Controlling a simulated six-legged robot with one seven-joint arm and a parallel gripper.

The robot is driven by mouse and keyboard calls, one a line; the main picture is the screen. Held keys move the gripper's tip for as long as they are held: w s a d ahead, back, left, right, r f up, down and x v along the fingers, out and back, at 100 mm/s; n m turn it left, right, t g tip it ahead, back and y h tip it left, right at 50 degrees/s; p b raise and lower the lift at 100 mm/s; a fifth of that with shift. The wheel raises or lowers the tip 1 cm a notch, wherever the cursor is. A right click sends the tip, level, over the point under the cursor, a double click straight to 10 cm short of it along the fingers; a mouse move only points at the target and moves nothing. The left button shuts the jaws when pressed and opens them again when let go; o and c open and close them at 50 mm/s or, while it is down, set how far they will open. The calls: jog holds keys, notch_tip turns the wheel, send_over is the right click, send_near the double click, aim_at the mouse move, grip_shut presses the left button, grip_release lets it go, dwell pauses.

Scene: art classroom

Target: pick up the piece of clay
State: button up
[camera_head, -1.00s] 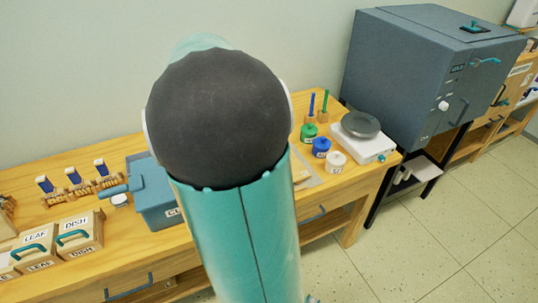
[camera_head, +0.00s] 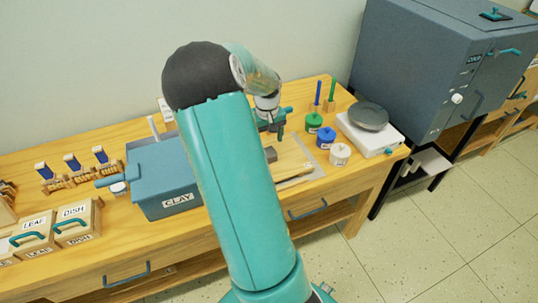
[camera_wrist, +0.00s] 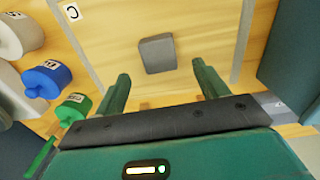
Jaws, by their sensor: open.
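The piece of clay is a small grey block (camera_head: 271,154) on a pale wooden board (camera_head: 296,158) on the workbench, partly hidden by my arm in the head view. In the wrist view the clay (camera_wrist: 157,54) lies just beyond the fingertips, roughly midway between them. My gripper (camera_wrist: 161,72) is open and empty, with its two green fingers apart. In the head view my gripper (camera_head: 279,128) hangs above the board's back part, behind the clay.
A blue CLAY box (camera_head: 165,185) stands left of my arm. Green, blue and white jars (camera_head: 326,138) and a scale (camera_head: 370,128) stand at right. A grey kiln (camera_head: 425,75) is beyond the bench's end. The wrist view shows the blue jar (camera_wrist: 46,80) close to the gripper.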

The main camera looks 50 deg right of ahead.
aim_at(268, 154)
jog(key=shift+s+f, duration=0.1)
jog(key=shift+f, duration=0.1)
notch_tip(268, 154, down, 5)
jog(key=shift+f, duration=0.1)
jog(key=c, duration=1.2)
